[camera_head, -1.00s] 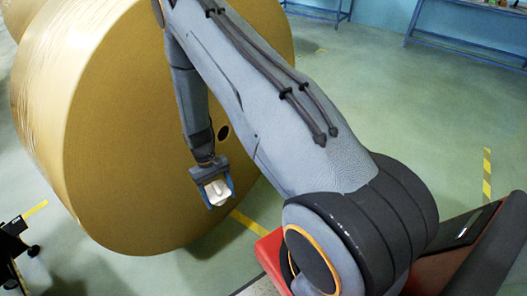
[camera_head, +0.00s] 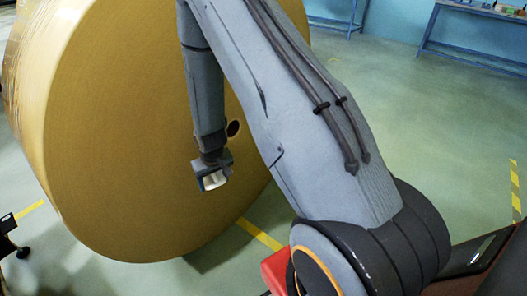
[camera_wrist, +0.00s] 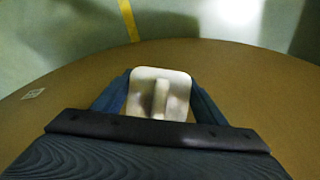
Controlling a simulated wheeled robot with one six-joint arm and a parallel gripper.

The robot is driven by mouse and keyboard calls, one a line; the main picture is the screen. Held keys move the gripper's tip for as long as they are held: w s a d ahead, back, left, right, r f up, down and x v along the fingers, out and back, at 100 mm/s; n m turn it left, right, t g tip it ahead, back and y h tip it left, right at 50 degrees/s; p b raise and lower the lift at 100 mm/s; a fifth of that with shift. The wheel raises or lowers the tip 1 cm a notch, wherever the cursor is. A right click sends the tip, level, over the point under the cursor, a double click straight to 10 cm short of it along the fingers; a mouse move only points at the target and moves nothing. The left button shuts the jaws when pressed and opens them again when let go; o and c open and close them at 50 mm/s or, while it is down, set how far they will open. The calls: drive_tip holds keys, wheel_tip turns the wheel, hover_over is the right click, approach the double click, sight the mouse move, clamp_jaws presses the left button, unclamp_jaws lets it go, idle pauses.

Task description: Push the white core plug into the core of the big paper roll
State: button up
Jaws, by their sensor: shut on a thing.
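The big paper roll (camera_head: 130,130) stands on its side with its brown flat end facing me. Its core (camera_head: 234,129) is a dark round hole, partly beside my arm in the head view. My gripper (camera_head: 213,180) is shut on the white core plug (camera_head: 211,181), below and left of the core hole. In the wrist view the plug (camera_wrist: 158,95) shows as a pale square plate with a raised grip, between the two blue fingers. The plug is apart from the hole. The core is not seen in the wrist view.
A yellow floor line (camera_head: 259,235) runs by the foot of the roll. A blue bench (camera_head: 480,35) stands far at the back right. A dark wheeled thing (camera_head: 10,240) is at the left edge. The floor at right is open.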

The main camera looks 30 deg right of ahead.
drive_tip(key=shift+w+d+r+t+b, duration=0.15)
drive_tip(key=shift+w+r+t+b, duration=0.25)
drive_tip(key=shift+r+t+b, duration=0.3)
drive_tip(key=w+d+r+t+b, duration=0.2)
drive_tip(key=d+t+b, duration=0.1)
drive_tip(key=shift+w+d+r+n+t+y, duration=0.15)
drive_tip(key=shift+w+r+n+t+y, duration=0.15)
drive_tip(key=shift+r+n, duration=0.1)
drive_tip(key=s+d+n+t+y, duration=0.25)
drive_tip(key=d+t+y, duration=0.2)
drive_tip(key=d, duration=1.45)
drive_tip(key=w+a+b, duration=0.2)
drive_tip(key=w+b, duration=0.2)
drive_tip(key=w, duration=0.4)
drive_tip(key=shift+a+n+t, duration=0.3)
drive_tip(key=shift+n+t, duration=0.05)
drive_tip(key=shift+s+f+h+p, duration=0.15)
drive_tip(key=shift+h+p, duration=0.1)
drive_tip(key=shift+p, duration=0.2)
drive_tip(key=shift+w, duration=0.3)
drive_tip(key=shift+w+a, duration=0.15)
drive_tip(key=shift+w, duration=0.15)
drive_tip(key=shift+w+a, duration=0.35)
drive_tip(key=shift+w, duration=0.55)
drive_tip(key=shift+w+a, duration=0.35)
drive_tip(key=shift+w, duration=0.55)
